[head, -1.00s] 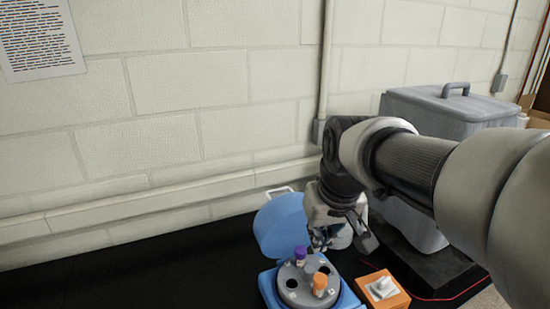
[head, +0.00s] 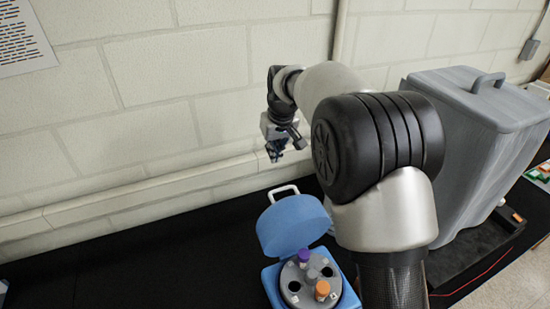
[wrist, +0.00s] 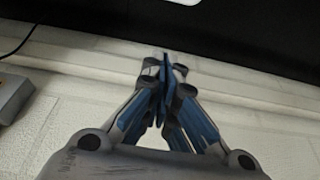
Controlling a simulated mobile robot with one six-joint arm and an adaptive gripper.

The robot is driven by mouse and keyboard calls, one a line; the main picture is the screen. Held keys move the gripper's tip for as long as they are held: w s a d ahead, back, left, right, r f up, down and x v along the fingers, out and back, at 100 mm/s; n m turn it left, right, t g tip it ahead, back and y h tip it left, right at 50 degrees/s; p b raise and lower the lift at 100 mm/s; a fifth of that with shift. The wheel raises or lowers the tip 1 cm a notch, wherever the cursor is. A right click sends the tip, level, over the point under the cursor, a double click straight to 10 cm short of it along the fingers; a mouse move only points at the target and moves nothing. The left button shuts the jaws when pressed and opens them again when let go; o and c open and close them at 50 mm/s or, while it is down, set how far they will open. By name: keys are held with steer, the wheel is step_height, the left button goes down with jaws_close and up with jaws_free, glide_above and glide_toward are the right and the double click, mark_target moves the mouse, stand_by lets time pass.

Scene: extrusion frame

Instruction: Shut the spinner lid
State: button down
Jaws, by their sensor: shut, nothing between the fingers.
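The spinner (head: 269,280) is a blue box on the black table, with a grey round rotor (head: 295,292) inside. Its blue lid (head: 291,224) stands raised at the back, with a white handle (head: 284,190) on its far edge. A purple-capped tube (head: 304,256) and an orange-capped tube (head: 322,289) sit in the rotor. My gripper (head: 276,157) is up behind the lid near the wall, apart from it. In the wrist view my gripper (wrist: 166,62) is shut and empty, and a sliver of white handle (wrist: 180,2) shows at the top edge.
A grey lidded bin (head: 470,140) stands to the right, beyond my arm. The cream block wall (head: 150,110) with a ledge is close behind my gripper.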

steer(key=s+x, duration=0.1)
steer(key=x, duration=0.9)
steer(key=s, duration=0.1)
steer(key=s+d, duration=0.1)
steer(key=s, duration=0.1)
steer(key=shift+s+d+r, duration=0.15)
steer(key=shift+d+r, duration=0.05)
steer(key=shift+d, duration=0.1)
steer(key=shift+r+b, duration=0.1)
steer(key=shift+b, duration=0.25)
